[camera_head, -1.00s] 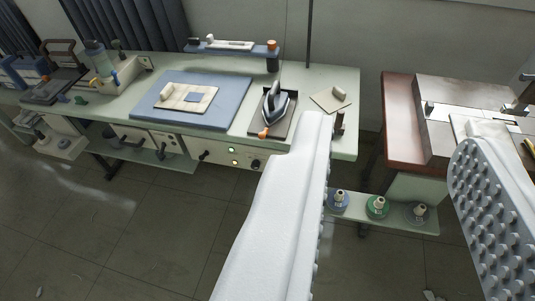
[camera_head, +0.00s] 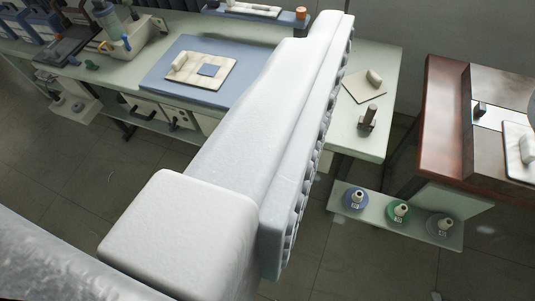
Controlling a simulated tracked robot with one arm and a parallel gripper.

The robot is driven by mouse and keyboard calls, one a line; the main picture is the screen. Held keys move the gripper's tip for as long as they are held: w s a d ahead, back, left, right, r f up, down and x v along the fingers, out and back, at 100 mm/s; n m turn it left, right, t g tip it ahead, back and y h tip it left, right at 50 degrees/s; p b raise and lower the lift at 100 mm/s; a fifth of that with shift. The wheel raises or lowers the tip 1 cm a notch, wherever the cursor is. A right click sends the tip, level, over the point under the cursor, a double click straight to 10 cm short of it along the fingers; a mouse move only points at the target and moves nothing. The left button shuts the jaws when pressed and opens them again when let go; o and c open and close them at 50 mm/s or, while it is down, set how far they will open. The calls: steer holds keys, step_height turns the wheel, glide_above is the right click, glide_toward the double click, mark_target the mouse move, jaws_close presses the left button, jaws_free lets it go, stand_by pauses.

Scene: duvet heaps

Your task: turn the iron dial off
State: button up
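The iron and its dial are not visible now; my white gripper (camera_head: 290,110) covers the part of the bench where the iron stood in the earlier view. One long finger with a studded inner pad runs from the lower middle up to the top of the picture. The pad faces right and nothing touches it. The pale green bench (camera_head: 385,130) shows on both sides of the finger. The bench's front control panel is mostly hidden behind it.
A blue mat (camera_head: 188,58) with a pale board (camera_head: 200,70) lies left of my finger. A cork-like square (camera_head: 363,87) and a dark post (camera_head: 369,117) stand right of it. Thread spools (camera_head: 399,211) sit on a low shelf. A red-brown table (camera_head: 445,130) is at right.

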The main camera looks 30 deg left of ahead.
steer(key=w+a+f+m+y+b, duration=0.1)
steer(key=w+a+f, duration=0.4)
steer(key=w+f, duration=0.35)
steer(key=w+a+f+m+y+b, duration=0.1)
steer(key=w+a+f+b, duration=0.1)
steer(key=w+a+f, duration=0.45)
steer(key=w+a+f+m+b, duration=0.1)
steer(key=w+a+f, duration=0.1)
steer(key=w+f, duration=0.35)
steer(key=w+a+f+m, duration=0.2)
steer(key=w+a+f, duration=0.1)
steer(key=f, duration=0.5)
steer(key=w+a+f+m+b, duration=0.1)
steer(key=w+a+f, duration=0.1)
steer(key=w+f, duration=0.35)
steer(key=s+a+f+m+t+h+b, duration=0.1)
steer(key=a+f+m, duration=0.15)
steer(key=f, duration=0.95)
steer(key=a+f+m+b, duration=0.1)
steer(key=a+f, duration=0.2)
steer(key=f, duration=1)
steer(key=s+f+t+h+b, duration=0.1)
steer(key=s+f, duration=0.2)
steer(key=f, duration=0.6)
steer(key=s+f+t+h+b, duration=0.1)
steer(key=s+f, duration=0.3)
steer(key=f, duration=0.4)
steer(key=w+b, duration=0.3)
steer(key=w, duration=1.1)
steer(key=shift+m+b, duration=0.35)
